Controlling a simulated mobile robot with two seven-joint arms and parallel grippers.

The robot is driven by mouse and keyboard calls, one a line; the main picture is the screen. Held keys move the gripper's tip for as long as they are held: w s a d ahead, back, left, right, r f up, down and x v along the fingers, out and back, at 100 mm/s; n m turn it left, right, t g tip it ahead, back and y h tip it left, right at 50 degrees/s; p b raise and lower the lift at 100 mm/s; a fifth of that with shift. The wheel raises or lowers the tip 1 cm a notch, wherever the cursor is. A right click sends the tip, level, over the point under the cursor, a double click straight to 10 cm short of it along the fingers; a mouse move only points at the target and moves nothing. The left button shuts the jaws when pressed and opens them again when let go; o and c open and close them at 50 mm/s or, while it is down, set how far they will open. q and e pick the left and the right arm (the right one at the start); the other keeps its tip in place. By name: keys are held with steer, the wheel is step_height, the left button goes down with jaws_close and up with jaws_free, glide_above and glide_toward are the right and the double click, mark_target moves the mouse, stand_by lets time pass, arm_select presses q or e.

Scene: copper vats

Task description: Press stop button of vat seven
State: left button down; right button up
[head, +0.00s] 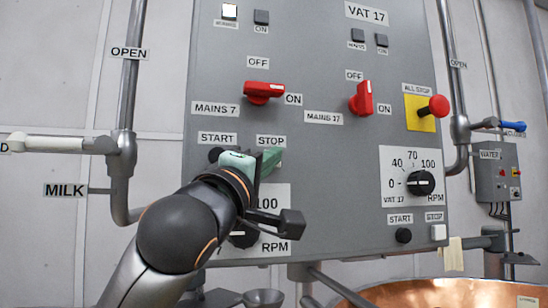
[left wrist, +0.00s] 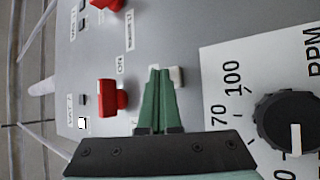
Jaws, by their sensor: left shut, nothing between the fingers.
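The grey control panel (head: 320,170) fills the middle of the head view. Its left column has the MAINS 7 label and, below, START and STOP labels. My left gripper (head: 271,158), with green fingers, is shut and empty just below the STOP label (head: 271,141). It hides most of the stop button there in the head view. In the left wrist view the white stop button (left wrist: 177,76) shows just right of the shut fingertips of the left gripper (left wrist: 159,72). I cannot tell whether they touch it. The black start button (head: 215,155) is left of the gripper.
The red MAINS 7 switch (head: 263,92) is above the gripper. The vat seven speed knob (left wrist: 290,121) is close by. At right are the red all-stop button (head: 438,106) and vat 17's white stop button (head: 438,232). A copper vat (head: 430,294) stands below.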

arm_select(q)
steer(key=shift+s+d+b, duration=0.2)
steer(key=shift+s+b, duration=0.2)
steer(key=shift+s, duration=0.45)
steer(key=s, duration=0.1)
steer(key=s+d+b, duration=0.1)
steer(key=s, duration=0.2)
steer(key=shift+s+d+b, duration=0.3)
steer(key=shift+s, duration=0.1)
steer(key=shift+f, duration=0.1)
stand_by(0.7)
